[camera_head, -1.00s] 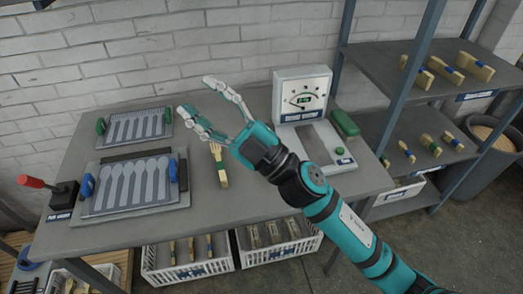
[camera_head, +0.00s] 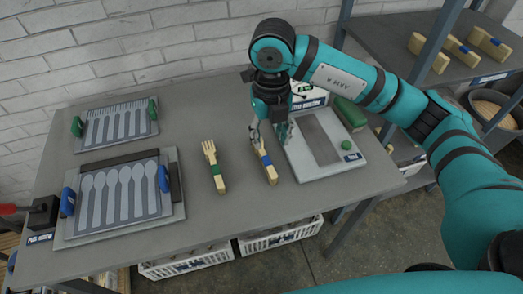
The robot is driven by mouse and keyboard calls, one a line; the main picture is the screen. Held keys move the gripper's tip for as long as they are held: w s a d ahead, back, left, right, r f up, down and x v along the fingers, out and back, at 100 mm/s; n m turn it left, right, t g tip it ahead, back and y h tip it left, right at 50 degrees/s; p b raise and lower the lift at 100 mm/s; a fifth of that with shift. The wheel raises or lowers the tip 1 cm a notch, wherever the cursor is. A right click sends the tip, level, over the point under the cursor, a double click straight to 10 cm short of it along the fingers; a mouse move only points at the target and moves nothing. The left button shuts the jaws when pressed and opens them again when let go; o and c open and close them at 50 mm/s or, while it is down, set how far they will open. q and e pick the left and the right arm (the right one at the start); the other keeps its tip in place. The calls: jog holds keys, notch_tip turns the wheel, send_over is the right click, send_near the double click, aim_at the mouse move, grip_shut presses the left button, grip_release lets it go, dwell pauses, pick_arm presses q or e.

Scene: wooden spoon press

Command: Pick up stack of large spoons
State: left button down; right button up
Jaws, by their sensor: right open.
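A stack of wooden spoons with a blue band (camera_head: 266,165) lies on the grey table, left of the scale-like machine. My right gripper (camera_head: 270,132) points down over the far end of this stack. Its fingers are spread, one to the left and one by the machine's edge. The far end of the stack is partly hidden by the gripper, and I cannot tell whether a finger touches it. My left gripper is not in view.
A wooden fork stack with a green band (camera_head: 214,166) lies to the left. The machine (camera_head: 328,165) stands close on the right. Two press plates (camera_head: 117,192) (camera_head: 116,126) are on the left. Bare table (camera_head: 235,210) lies in front.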

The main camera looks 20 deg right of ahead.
send_over(270, 171)
notch_tip(270, 171, down, 7)
jog(key=shift+w+a+r+p, duration=0.1)
jog(key=shift+p, duration=0.3)
jog(key=shift+f, duration=0.6)
jog(key=f, duration=0.2)
jog(key=f+p, duration=0.1)
jog(key=f, duration=0.1)
jog(key=shift+s+d+f, duration=0.1)
jog(key=shift+s+d, duration=0.1)
jog(key=shift+f, duration=0.5)
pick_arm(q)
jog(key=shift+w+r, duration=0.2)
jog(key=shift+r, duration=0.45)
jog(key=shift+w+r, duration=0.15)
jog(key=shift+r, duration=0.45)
pick_arm(e)
grip_shut()
